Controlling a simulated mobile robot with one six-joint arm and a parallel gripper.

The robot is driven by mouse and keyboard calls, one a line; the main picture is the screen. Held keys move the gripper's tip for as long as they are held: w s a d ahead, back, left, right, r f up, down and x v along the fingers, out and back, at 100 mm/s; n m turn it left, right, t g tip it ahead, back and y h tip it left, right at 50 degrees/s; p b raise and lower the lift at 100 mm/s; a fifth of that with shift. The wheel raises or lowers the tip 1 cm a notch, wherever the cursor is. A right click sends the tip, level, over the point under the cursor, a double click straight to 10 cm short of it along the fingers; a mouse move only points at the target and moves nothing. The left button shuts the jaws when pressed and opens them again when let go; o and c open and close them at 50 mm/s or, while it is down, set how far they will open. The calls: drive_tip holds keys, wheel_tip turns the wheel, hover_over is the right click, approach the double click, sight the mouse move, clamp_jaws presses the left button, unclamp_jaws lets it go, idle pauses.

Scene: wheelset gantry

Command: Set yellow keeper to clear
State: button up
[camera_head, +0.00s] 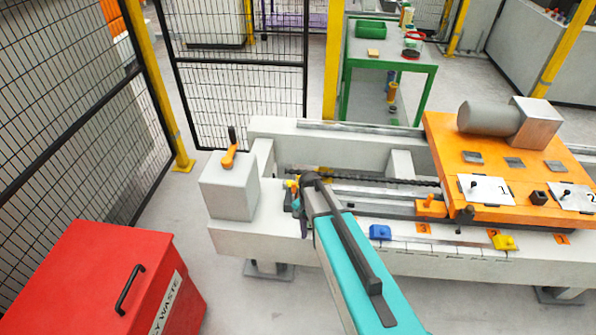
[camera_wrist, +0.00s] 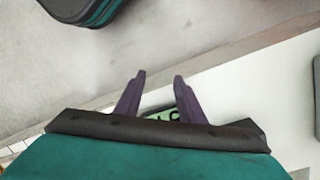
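A small yellow block (camera_head: 505,242), which looks like the yellow keeper, sits on the front ledge of the white gantry bed (camera_head: 455,262), at the right below the orange carriage (camera_head: 445,150). Its exact setting is too small to read. My gripper is mostly hidden behind my teal arm in the head view, near the bed's left end, well left of the yellow block. In the wrist view my gripper (camera_wrist: 159,76) shows two dark purple fingers spread apart. A small green piece with dark marks (camera_wrist: 162,115) shows between the finger bases; I cannot tell what it is. The yellow block is not visible there.
A blue block (camera_head: 380,232) sits on the same ledge, between my arm and the yellow block. A red waste bin (camera_head: 90,275) is front left. A green table (camera_head: 388,65) stands behind.

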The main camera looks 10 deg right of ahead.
drive_tip(key=w+r+m+t+p, duration=0.2)
drive_tip(key=w+r+m, duration=0.4)
drive_tip(key=w+r, duration=1)
wheel_tip(320, 180, up, 8)
drive_tip(key=m, duration=0.5)
hover_over(298, 176)
drive_tip(key=shift+d+f+p, duration=0.1)
drive_tip(key=shift+p, duration=0.2)
drive_tip(key=shift+f, duration=0.1)
drive_tip(key=shift+f+p, duration=1.6)
drive_tip(key=shift+f, duration=5.25)
clamp_jaws()
